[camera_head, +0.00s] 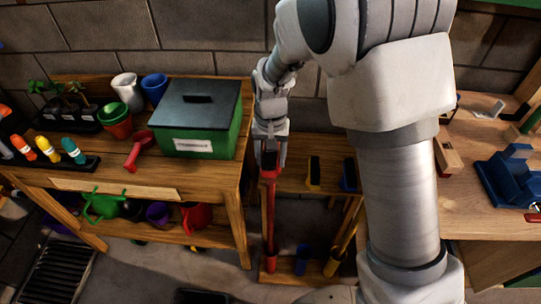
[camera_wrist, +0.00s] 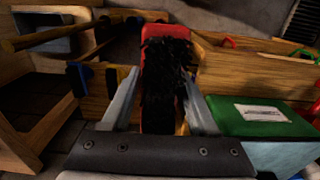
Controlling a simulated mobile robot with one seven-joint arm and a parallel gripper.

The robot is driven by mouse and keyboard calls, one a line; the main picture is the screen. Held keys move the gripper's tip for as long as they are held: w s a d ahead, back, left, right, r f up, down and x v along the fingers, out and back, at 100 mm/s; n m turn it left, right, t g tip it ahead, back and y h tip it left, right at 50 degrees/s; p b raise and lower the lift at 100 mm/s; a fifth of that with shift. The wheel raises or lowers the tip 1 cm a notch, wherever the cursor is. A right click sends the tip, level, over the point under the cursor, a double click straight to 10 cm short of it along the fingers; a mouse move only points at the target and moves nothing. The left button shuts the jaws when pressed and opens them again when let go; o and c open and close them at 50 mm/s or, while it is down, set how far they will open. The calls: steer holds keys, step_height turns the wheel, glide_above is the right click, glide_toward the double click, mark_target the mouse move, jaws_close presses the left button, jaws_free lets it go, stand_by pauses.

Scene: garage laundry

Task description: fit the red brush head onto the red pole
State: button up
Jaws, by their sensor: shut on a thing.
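The red brush head (camera_head: 269,173) is held in my gripper (camera_head: 270,152), at the near edge of the rack shelf. In the wrist view the brush head (camera_wrist: 165,32) has a red body and black bristles and sits between the two fingers of my gripper (camera_wrist: 163,90). The red pole (camera_head: 270,222) stands upright in the rack, directly below the brush head in the head view. The pole's top is hidden behind the brush head, so I cannot tell whether the two touch or are joined.
The wooden rack (camera_head: 290,185) also bears a yellow brush head (camera_head: 314,169) and a blue one (camera_head: 348,173), with a yellow pole (camera_head: 342,240) below. A bench with a green box (camera_head: 205,130) stands close on the left. A workbench with a blue vise (camera_head: 507,180) is on the right.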

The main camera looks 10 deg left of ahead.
mark_target(270, 182)
steer(key=shift+f+b, duration=2.35)
steer(key=shift+f, duration=1.25)
steer(key=shift+f+b, duration=1)
steer(key=shift+f, duration=0.5)
steer(key=o, duration=1.5)
